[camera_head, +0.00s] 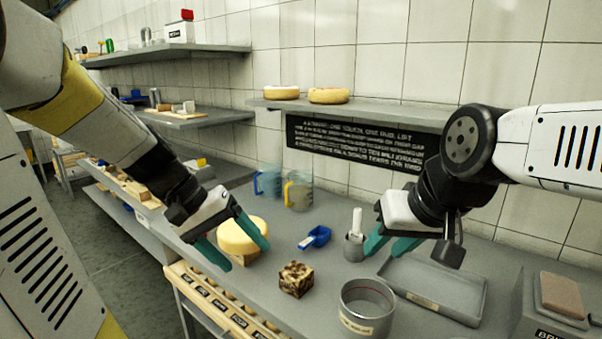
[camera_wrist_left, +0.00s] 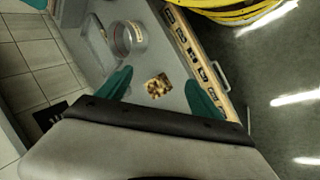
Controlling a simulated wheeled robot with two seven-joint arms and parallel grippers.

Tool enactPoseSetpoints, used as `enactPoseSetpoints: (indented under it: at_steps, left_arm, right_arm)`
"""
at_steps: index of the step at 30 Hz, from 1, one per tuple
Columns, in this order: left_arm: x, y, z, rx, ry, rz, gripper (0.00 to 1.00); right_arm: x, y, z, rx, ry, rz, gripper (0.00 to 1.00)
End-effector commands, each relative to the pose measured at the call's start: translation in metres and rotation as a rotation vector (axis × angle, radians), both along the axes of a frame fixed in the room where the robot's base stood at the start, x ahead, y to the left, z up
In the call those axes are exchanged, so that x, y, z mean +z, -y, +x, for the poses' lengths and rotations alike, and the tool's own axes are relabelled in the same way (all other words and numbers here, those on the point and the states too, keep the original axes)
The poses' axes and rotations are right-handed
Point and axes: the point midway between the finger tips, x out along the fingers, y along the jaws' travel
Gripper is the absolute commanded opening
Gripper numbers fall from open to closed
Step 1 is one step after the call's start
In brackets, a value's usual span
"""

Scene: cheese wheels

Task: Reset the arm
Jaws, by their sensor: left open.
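My left gripper (camera_head: 240,249) is open, with its green fingers apart, in front of a yellow cheese wheel (camera_head: 243,233) on the counter. In the left wrist view, the open left fingers (camera_wrist_left: 160,97) have a brown speckled cube (camera_wrist_left: 158,86) showing between them, lying on the counter beyond. The cube also shows in the head view (camera_head: 296,279), to the right of the left gripper and apart from it. My right gripper (camera_head: 384,246) hangs above the counter beside a small grey pot (camera_head: 354,248). Its green fingers look apart with nothing between them.
A round metal tin (camera_head: 367,312), a grey tray (camera_head: 436,287) and a blue scoop (camera_head: 315,238) are on the counter (camera_head: 262,292). Two jugs (camera_head: 298,190) stand by the wall. Two cheese wheels (camera_head: 328,95) sit on a wall shelf (camera_head: 375,111). A brown-topped block (camera_head: 562,296) is at the right.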

Motion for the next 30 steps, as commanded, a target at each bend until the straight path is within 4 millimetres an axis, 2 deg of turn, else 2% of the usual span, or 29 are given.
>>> enactPoseSetpoints:
  at_steps: [1, 6, 12, 18, 30]
  left_arm:
    - [0.008, 0.001, -0.011, -0.009, 0.038, 0.057, 0.75]
    - [0.026, -0.006, -0.038, 0.001, 0.165, 0.221, 0.75]
    - [0.046, -0.016, -0.058, 0.033, 0.334, 0.340, 0.75]
    - [0.056, -0.022, -0.065, 0.056, 0.421, 0.382, 0.75]
    - [0.057, -0.023, -0.065, 0.061, 0.431, 0.386, 0.75]
  right_arm:
    - [0.000, 0.000, 0.000, 0.000, 0.000, 0.000, 0.36]
    - [0.000, 0.000, 0.000, 0.000, 0.000, 0.000, 0.36]
    - [0.000, 0.000, 0.000, 0.000, 0.000, 0.000, 0.36]
    - [0.000, 0.000, 0.000, 0.000, 0.000, 0.000, 0.36]
    - [0.000, 0.000, 0.000, 0.000, 0.000, 0.000, 0.36]
